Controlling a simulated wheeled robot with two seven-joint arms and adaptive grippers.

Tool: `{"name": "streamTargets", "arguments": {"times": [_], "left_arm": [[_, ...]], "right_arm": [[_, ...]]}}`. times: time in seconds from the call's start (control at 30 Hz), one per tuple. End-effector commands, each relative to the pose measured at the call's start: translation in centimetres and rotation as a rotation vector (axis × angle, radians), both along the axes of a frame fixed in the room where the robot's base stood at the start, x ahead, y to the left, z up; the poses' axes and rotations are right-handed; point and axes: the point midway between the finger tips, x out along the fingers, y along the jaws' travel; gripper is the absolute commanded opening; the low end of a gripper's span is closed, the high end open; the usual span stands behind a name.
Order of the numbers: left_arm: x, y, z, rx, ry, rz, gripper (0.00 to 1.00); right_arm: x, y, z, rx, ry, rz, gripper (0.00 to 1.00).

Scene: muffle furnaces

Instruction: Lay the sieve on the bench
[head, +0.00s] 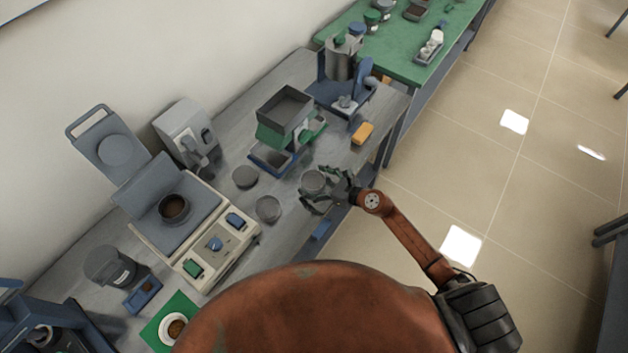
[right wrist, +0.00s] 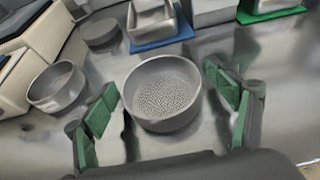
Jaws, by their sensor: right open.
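The sieve is a round grey metal pan with a perforated floor. It shows in the right wrist view (right wrist: 163,97) and in the head view (head: 312,181), upright near the bench's front edge. It appears to rest on the grey bench (head: 220,155). My right gripper (head: 327,190) is open, with its green-padded fingers on either side of the sieve in the right wrist view (right wrist: 168,108). Gaps show between the pads and the sieve wall. My left gripper is not in view.
A similar round pan (head: 268,209) and a flat grey disc (head: 245,177) stand left of the sieve. Behind it is a green and grey hopper device (head: 283,118). A balance-like machine (head: 190,225) stands left. An orange block (head: 362,133) lies near the edge.

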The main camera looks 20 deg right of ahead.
Motion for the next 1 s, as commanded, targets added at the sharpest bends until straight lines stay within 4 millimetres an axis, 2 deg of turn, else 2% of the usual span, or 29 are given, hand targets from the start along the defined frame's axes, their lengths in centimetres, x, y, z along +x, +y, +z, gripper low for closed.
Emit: {"name": "streamTargets", "arguments": {"times": [0.13,0.4,0.6,0.77,1.0], "left_arm": [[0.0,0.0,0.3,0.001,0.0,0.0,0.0],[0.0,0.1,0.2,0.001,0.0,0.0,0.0],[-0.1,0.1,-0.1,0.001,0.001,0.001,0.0],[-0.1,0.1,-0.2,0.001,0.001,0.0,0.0],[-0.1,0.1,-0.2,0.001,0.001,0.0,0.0]], "right_arm": [[-1.2,-1.1,0.9,-0.002,0.0,-0.001,0.8],[-5.6,-4.3,3.0,-0.004,0.002,0.0,0.8],[-7.8,-6.1,4.2,-0.001,0.001,-0.001,0.8],[-8.6,-6.8,4.8,0.001,0.0,-0.001,0.8],[-8.7,-6.9,4.9,0.002,0.0,-0.002,0.8]]}}
